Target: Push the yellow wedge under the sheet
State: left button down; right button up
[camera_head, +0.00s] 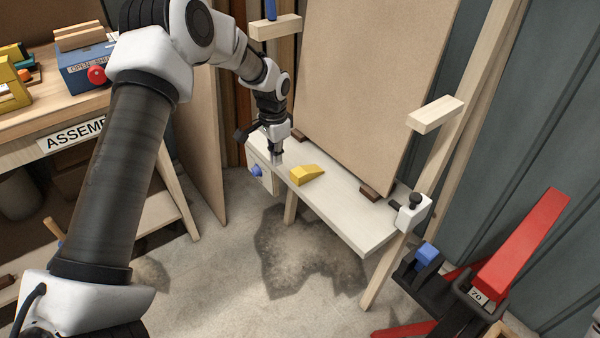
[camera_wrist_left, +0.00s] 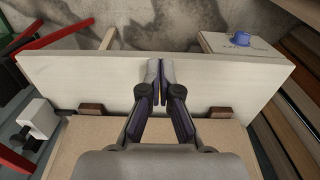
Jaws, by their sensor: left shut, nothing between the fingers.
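The yellow wedge (camera_head: 307,174) lies on the pale bench top (camera_head: 345,212), in front of the sheet. The big tan sheet (camera_head: 372,75) stands leaning at the back of the bench; its lower edge area also shows in the left wrist view (camera_wrist_left: 85,145). My left gripper (camera_head: 277,159) points down just left of the wedge in the head view, with its fingers shut and empty. In the left wrist view its closed fingers (camera_wrist_left: 159,84) lie over the bench top, and the wedge cannot be made out there. My right gripper is in neither view.
Small brown blocks (camera_head: 369,193) sit by the sheet's foot, also in the left wrist view (camera_wrist_left: 218,112). A white clamp (camera_head: 411,212) stands at the bench's right end. A box with a blue knob (camera_head: 256,170) is at the left. A red stand (camera_head: 525,240) is at right.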

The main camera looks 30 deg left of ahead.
aim_at(290, 178)
pick_arm(q)
jog(key=w+f, duration=0.1)
jog(key=f, duration=0.2)
jog(key=w+d+f+b, duration=0.1)
jog(key=f, duration=0.3)
jog(key=w+f+b, duration=0.1)
jog(key=f, duration=0.2)
jog(key=shift+w+d+f, duration=0.1)
jog(key=shift+d+f, duration=0.1)
jog(key=shift+f, duration=0.05)
jog(key=shift+w+d+r, duration=0.1)
jog(key=shift+w+d, duration=0.05)
jog(key=shift+w, duration=0.15)
